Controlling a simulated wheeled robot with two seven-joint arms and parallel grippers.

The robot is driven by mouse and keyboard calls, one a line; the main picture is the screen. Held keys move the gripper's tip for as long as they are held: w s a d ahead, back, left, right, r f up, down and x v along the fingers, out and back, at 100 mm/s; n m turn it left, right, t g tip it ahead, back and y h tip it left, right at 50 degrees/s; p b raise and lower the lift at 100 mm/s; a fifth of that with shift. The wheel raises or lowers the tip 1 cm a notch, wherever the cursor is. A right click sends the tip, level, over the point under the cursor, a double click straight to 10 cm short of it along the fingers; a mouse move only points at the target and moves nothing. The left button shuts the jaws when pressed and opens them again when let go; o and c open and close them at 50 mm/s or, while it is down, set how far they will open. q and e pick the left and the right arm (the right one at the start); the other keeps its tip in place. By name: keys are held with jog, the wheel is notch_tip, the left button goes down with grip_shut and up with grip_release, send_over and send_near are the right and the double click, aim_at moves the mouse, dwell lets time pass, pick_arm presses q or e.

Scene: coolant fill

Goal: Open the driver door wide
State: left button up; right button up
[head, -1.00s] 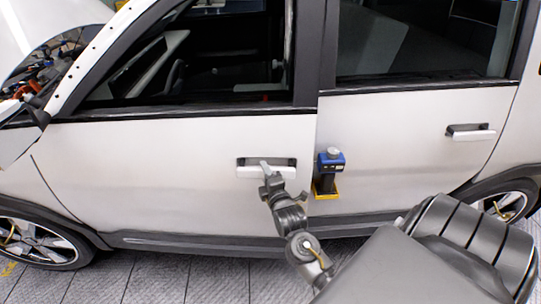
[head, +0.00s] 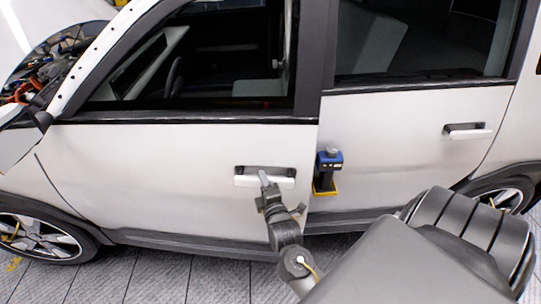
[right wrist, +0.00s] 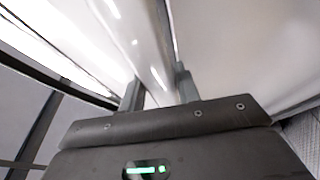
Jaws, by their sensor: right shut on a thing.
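The white driver door (head: 150,180) is the front door of the car, at left and centre in the head view. Its rear edge looks slightly out from the rear door, so it seems barely ajar. Its handle (head: 279,180) is a pale bar over a dark recess near that edge. My right gripper (head: 264,179) is at the handle and shut on it. In the right wrist view, the pale handle bar (right wrist: 153,62) passes between the two fingers of the right gripper (right wrist: 158,88). My left gripper is out of view.
A blue and black device with a yellow base (head: 327,172) is close to the driver door's rear edge; I cannot tell what supports it. The rear door (head: 400,160) is closed. The tiled floor (head: 140,275) in front looks clear.

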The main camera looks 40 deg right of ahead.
aim_at(256, 185)
jog(key=shift+s+a, duration=0.1)
jog(key=shift+m+g+h, duration=0.3)
jog(key=shift+m+h, duration=0.1)
jog(key=shift+h, duration=0.2)
jog(key=shift+s+a+p, duration=0.85)
jog(key=shift+s+a, duration=0.1)
jog(key=shift+a, duration=0.25)
jog(key=shift+s+a+p, duration=0.8)
jog(key=shift+s+a, duration=0.15)
jog(key=shift+a, duration=0.2)
